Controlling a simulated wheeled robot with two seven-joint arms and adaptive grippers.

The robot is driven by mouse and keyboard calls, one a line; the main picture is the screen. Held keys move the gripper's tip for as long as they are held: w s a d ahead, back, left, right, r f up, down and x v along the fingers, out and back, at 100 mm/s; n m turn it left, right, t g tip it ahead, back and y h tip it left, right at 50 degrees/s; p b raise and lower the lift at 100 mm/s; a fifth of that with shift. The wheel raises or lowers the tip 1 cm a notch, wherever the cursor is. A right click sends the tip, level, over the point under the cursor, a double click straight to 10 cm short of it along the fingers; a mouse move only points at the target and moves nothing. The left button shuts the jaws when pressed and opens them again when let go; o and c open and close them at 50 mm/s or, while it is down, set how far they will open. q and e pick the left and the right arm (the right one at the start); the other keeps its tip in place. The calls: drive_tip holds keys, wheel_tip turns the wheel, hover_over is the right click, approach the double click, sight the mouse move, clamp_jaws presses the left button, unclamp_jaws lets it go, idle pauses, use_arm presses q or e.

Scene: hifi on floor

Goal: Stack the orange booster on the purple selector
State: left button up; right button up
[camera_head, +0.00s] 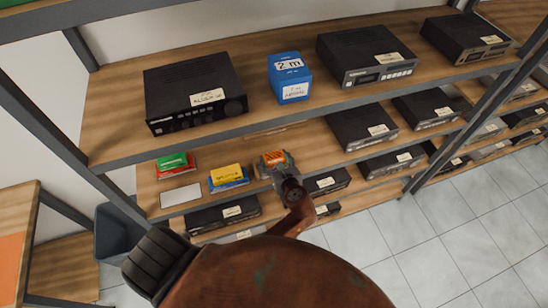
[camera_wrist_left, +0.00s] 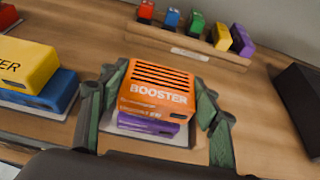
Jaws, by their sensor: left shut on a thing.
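The orange booster (camera_wrist_left: 158,90) sits directly over the purple selector (camera_wrist_left: 150,128) in the left wrist view, roughly lined up with it. The selector lies on a pale mat (camera_wrist_left: 185,140) on the wooden shelf. My left gripper (camera_head: 276,167) is at the middle shelf, with its green fingers on both sides of the booster, shut on it. In the head view the booster (camera_head: 273,158) shows just beyond the gripper; the selector is mostly hidden there. Whether the booster's full weight rests on the selector cannot be told. My right gripper is not in view.
A yellow box (camera_head: 225,173) on a blue box (camera_head: 229,185) stands left of the gripper. Further left are a green box (camera_head: 172,160) and an empty white mat (camera_head: 180,195). The upper shelf edge (camera_head: 285,118) runs above. A black unit (camera_wrist_left: 303,105) stands to the right.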

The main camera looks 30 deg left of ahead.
use_arm(q)
drive_tip(key=shift+f, duration=0.5)
idle(0.3)
drive_tip(key=o, duration=1.3)
drive_tip(key=shift+o, duration=0.2)
drive_tip(key=shift+d, duration=0.1)
drive_tip(key=v, duration=0.7)
drive_tip(key=shift+s, duration=0.2)
drive_tip(key=shift+d+p, duration=0.1)
drive_tip(key=shift+p, duration=0.25)
drive_tip(key=shift+r+p, duration=0.7)
drive_tip(key=shift+p, duration=0.55)
